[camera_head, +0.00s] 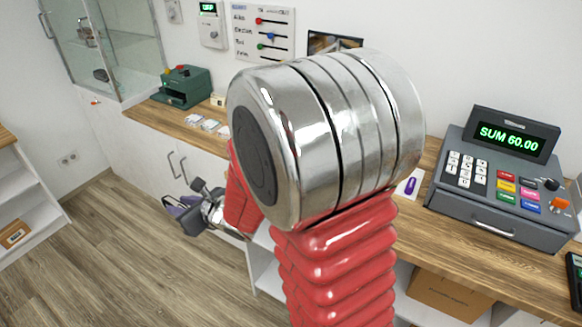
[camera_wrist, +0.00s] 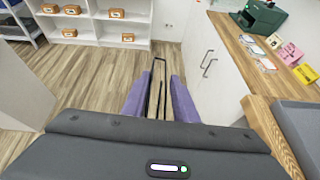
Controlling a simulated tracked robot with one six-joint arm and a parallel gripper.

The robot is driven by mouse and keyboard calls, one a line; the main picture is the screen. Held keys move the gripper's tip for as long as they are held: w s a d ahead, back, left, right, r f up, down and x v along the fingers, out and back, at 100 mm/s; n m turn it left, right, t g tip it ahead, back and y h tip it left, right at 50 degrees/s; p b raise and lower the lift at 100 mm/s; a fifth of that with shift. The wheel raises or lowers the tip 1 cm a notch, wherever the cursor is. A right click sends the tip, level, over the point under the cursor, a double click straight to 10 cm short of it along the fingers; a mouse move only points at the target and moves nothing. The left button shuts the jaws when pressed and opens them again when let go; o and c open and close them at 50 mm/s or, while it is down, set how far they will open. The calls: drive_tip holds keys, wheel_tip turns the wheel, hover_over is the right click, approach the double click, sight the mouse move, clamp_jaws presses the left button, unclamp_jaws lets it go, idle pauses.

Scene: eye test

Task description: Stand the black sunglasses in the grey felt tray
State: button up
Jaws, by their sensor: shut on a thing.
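My gripper (camera_wrist: 158,92) shows its two purple fingers in the wrist view, closed on a thin black frame, the black sunglasses (camera_wrist: 154,66). The sunglasses stick out past the fingertips, with the floor beneath them in the picture. In the head view my gripper (camera_head: 178,206) is small, left of my red arm, in front of the white cabinets and below the counter top.
The wooden counter (camera_head: 146,115) bears a green machine (camera_head: 184,86), cards (camera_head: 208,124) and a cash register (camera_head: 497,180). The wrist view shows pink (camera_wrist: 288,53) and yellow (camera_wrist: 305,73) things and a grey block (camera_wrist: 300,122) at right. Open floor (camera_wrist: 85,75) lies left.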

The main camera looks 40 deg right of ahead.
drive_tip(key=s+d+r+m+h, duration=0.1)
drive_tip(key=s+d+r, duration=0.1)
drive_tip(key=d, duration=0.9)
drive_tip(key=s+d+r+m+h, duration=0.1)
drive_tip(key=s+d+r+h, duration=0.1)
drive_tip(key=d, duration=1)
drive_tip(key=s+d+r+m+t+h, duration=0.1)
drive_tip(key=s+d+r, duration=0.2)
drive_tip(key=d, duration=0.9)
drive_tip(key=shift+d+r+m+h, duration=0.15)
drive_tip(key=shift+r+m+h, duration=0.15)
drive_tip(key=shift+r+m, duration=0.1)
drive_tip(key=shift+f, duration=3.1)
drive_tip(key=shift+f, duration=0.1)
drive_tip(key=shift+f, duration=1.8)
drive_tip(key=shift+f, duration=0.1)
